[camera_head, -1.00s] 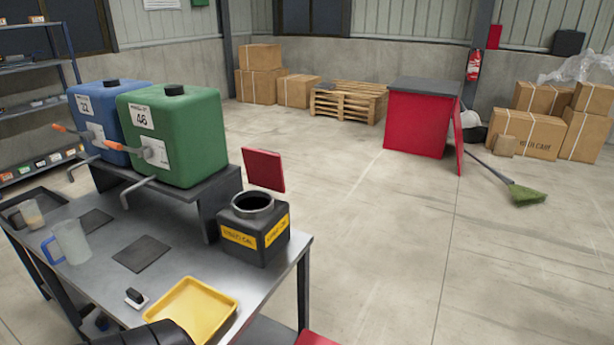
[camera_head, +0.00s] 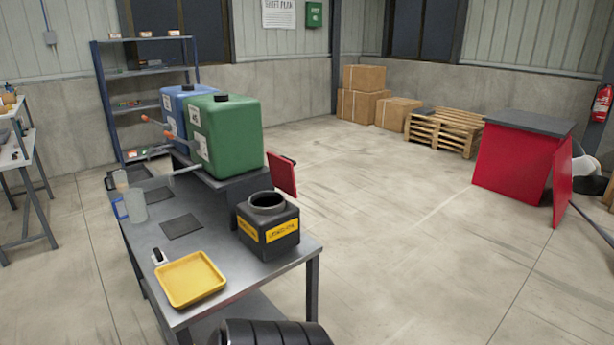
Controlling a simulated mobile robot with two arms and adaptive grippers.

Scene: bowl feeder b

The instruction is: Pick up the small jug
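Two translucent vessels stand on the left part of the metal table (camera_head: 214,262). The larger jug (camera_head: 135,206) has a blue handle on its left side. A smaller jug (camera_head: 121,181) with a dark handle stands behind it, near the table's far left end, partly hidden by the larger one. Neither jug is held. A black ribbed part of my arm shows at the bottom edge. Neither of my grippers is in view.
A green tank (camera_head: 232,140) and a blue tank (camera_head: 172,108) sit on a raised stand with taps over the table. A black container (camera_head: 268,232), a yellow tray (camera_head: 191,280) and a dark mat (camera_head: 181,227) are on the table. Open floor lies right.

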